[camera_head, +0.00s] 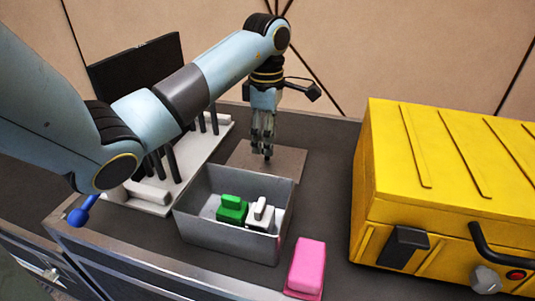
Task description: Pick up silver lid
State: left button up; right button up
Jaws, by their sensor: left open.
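A flat grey square plate, which looks like the silver lid (290,162), lies on the dark table top behind the open metal bin (235,241). My left gripper (265,150) points straight down over the left part of the lid. It is open, with nothing seen between its fingers. The fingertips are close to the lid's surface; I cannot tell if they touch it. The bin's back rim stands just in front of the lid and hides its near edge. My right gripper is not in view.
The bin holds a green block (232,208) and a white block (260,214). A pink block (306,267) lies at the bin's right. A large yellow case (440,160) stands at the right. A white rack (150,206) with dark posts and a black panel (140,65) are at the left.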

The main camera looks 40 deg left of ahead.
aim_at(288, 162)
pick_arm(q)
notch_tip(288, 162, down, 4)
jog(key=shift+w+r, duration=0.1)
jog(key=shift+a, duration=0.1)
grip_shut()
